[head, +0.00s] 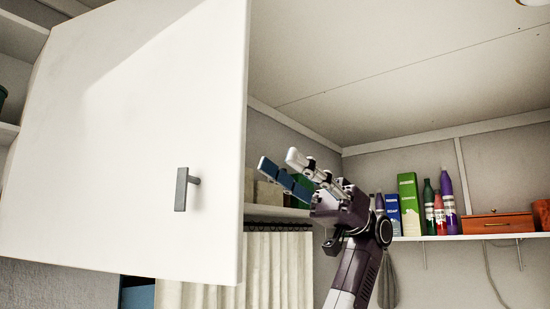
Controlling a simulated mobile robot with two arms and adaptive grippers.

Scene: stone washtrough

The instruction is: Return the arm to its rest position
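My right gripper (277,161) is raised in the middle of the head view, its fingers pointing up and to the left. Its two fingers, one pale and one blue, are apart, and I see nothing held between them. The gripper is to the right of a white cabinet door (125,130) that stands open. The door's grey handle (181,189) is well to the left of the fingers, with a gap between. My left gripper is not in view.
A shelf (470,237) at the right holds several bottles, a green box (410,203) and a brown wooden box (497,223). Behind the gripper, another shelf (277,211) has a pale curtain (280,268) below it. The space above the gripper looks clear up to the ceiling (400,60).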

